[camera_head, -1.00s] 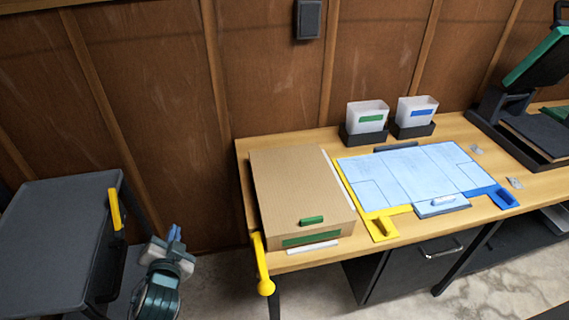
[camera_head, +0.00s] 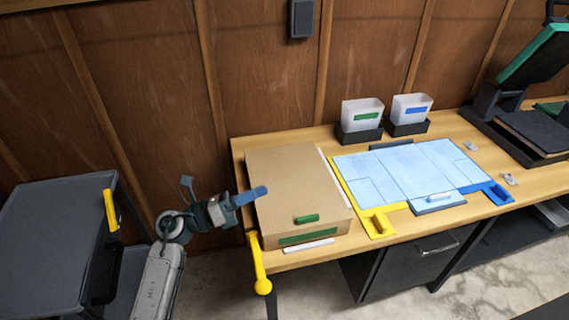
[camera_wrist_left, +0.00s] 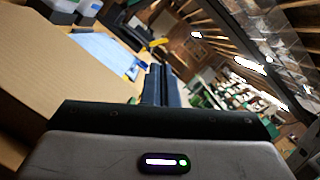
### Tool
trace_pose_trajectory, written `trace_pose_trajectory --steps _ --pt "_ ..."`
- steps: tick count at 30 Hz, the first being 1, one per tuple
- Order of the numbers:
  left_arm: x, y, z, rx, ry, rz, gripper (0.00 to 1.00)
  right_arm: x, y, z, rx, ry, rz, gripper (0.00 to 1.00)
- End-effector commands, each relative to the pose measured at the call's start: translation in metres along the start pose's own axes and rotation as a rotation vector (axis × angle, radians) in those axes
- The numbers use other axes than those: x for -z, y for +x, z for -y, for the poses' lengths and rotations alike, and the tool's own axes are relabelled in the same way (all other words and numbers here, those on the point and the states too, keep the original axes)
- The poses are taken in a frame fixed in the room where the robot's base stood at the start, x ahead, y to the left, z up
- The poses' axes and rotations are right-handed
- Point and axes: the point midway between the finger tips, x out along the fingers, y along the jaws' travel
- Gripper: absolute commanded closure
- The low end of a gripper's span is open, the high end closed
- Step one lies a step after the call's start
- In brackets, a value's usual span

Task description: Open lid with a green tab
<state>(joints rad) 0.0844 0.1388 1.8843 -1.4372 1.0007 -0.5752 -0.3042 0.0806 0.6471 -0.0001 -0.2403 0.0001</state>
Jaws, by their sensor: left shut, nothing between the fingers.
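A brown cardboard box (camera_head: 290,180) sits at the left end of the wooden bench, its lid down. A green tab (camera_head: 306,218) stands on the lid near its front edge, and a green strip (camera_head: 309,236) runs along the front face. My left gripper (camera_head: 262,191) is shut and empty, its blue fingers over the left edge of the box; I cannot tell if they touch it. In the left wrist view the shut fingers (camera_wrist_left: 162,84) point ahead beside the box top (camera_wrist_left: 60,75), and the tab is not seen there. My right gripper is not in view.
A pale blue mat (camera_head: 405,170) with yellow and blue corner pieces lies right of the box. Two white bins (camera_head: 362,114) stand behind it. A yellow handle (camera_head: 258,265) hangs at the bench's front left corner. A dark cart (camera_head: 50,235) stands at the left.

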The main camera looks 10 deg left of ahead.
Motion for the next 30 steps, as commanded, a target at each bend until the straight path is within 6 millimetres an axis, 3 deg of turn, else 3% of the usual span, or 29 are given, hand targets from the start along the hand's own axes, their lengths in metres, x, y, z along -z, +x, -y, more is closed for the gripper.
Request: trace_pose_trajectory --steps 8,18,24,30 --pt "-0.004 0.034 0.003 0.004 -0.002 0.001 1.00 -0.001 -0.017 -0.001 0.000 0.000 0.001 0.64" --pt "-0.004 0.104 0.004 0.004 -0.004 0.001 1.00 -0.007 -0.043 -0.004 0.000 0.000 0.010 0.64" --pt "-0.032 0.107 0.003 0.001 0.000 -0.002 1.00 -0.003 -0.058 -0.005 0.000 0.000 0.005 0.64" --pt "-0.039 0.109 0.001 0.002 -0.001 -0.001 1.00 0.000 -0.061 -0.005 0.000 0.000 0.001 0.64"
